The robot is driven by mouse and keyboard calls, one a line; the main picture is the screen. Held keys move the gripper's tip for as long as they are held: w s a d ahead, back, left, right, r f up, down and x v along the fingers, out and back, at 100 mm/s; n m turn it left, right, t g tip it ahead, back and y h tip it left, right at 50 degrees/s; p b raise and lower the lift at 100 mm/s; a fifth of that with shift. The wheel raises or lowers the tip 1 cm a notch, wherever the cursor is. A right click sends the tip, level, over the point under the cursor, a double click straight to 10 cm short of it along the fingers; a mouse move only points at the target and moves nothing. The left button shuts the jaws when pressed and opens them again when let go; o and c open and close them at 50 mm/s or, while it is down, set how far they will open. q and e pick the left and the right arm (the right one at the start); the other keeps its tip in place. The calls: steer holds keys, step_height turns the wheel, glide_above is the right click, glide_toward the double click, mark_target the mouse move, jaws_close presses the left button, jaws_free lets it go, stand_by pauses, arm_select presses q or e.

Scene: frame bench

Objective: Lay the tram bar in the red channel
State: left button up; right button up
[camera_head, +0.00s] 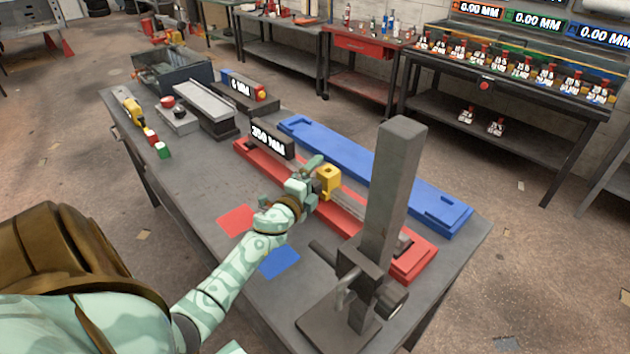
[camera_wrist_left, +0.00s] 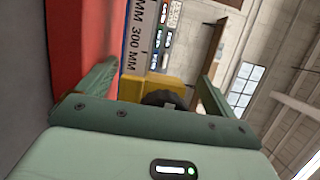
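The red channel (camera_head: 255,165) lies lengthwise on the bench, and its red side fills the left of the wrist view (camera_wrist_left: 82,40). A grey bar (camera_head: 345,203) lies along it, partly hidden by my arm and the grey post; I take it for the tram bar. A yellow block (camera_head: 329,179) with a dark knob sits along the bar. My left gripper (camera_head: 312,176) is at this block. In the wrist view the fingers stand apart on either side of the yellow block (camera_wrist_left: 140,88), with a gap at the right finger. A grey face marked 300 MM (camera_wrist_left: 134,45) shows beyond. My right gripper is out of view.
A tall grey post (camera_head: 396,180) with a clamp stands at the near right. The blue channel (camera_head: 360,160) lies behind the red one. A 350 MM display (camera_head: 271,140) stands at the far end. Red (camera_head: 237,218) and blue (camera_head: 279,262) patches mark the clear bench front.

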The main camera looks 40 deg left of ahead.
arm_select(q)
steer(key=shift+f, duration=0.2)
steer(key=shift+d+f, duration=0.1)
steer(key=shift+f, duration=0.1)
steer(key=shift+s, duration=0.2)
steer(key=v, duration=1.6)
steer(key=shift+r, duration=0.3)
